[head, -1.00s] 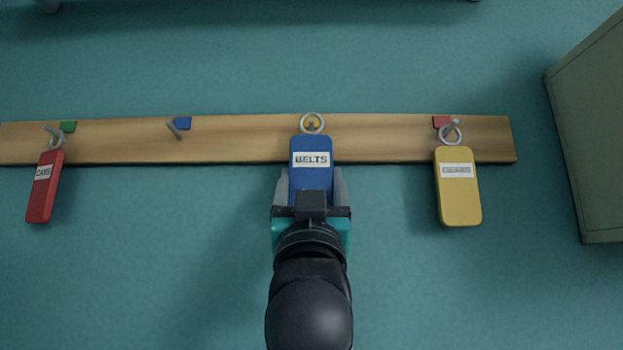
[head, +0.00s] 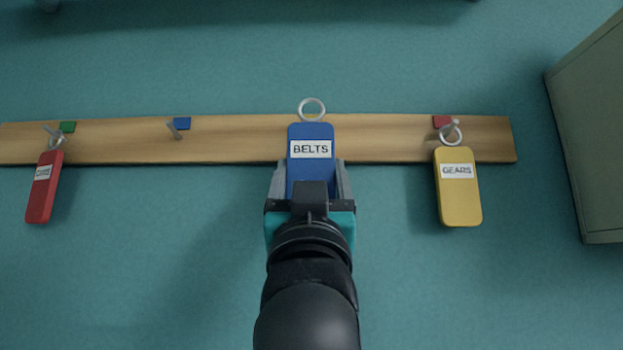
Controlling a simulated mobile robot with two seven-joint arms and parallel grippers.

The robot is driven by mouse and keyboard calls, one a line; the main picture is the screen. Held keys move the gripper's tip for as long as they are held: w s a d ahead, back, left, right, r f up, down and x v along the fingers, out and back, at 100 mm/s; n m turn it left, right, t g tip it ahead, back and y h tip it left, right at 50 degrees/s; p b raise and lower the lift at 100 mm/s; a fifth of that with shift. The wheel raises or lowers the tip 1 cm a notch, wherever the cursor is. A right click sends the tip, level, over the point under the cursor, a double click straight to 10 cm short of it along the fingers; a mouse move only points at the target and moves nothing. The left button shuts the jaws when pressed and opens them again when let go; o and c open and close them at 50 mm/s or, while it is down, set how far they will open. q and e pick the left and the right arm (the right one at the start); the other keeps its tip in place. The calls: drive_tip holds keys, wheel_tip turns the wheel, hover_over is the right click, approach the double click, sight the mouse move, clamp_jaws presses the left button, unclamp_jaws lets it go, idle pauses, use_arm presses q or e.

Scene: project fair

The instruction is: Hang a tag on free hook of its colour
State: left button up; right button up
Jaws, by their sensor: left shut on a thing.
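A blue tag (head: 311,135) labelled BELTS is held by my left gripper (head: 311,185), which is shut on its lower part. The tag's ring (head: 312,109) shows at the upper edge of the wooden board (head: 240,141), in front of a mostly hidden yellow marker; the hook there is hidden. A bare hook (head: 174,130) stands beside a blue marker (head: 182,123). A red tag (head: 44,187) hangs on the hook by the green marker (head: 67,127). A yellow tag (head: 458,187) labelled GEARS hangs on the hook by the red marker (head: 442,121). My right gripper is not in view.
A grey-green box-like body (head: 595,135) stands at the right edge, apart from the board. The teal surface (head: 150,270) around and below the board is clear. Dark parts of something show along the top edge.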

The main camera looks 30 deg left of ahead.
use_arm(q)
drive_tip(key=shift+s+d, duration=0.5)
drive_tip(key=shift+s, duration=0.3)
drive_tip(key=w+a, duration=0.1)
drive_tip(key=w, duration=0.1)
drive_tip(key=w+a, duration=0.1)
drive_tip(key=shift+w+a, duration=0.15)
drive_tip(key=shift+w, duration=0.2)
idle(0.3)
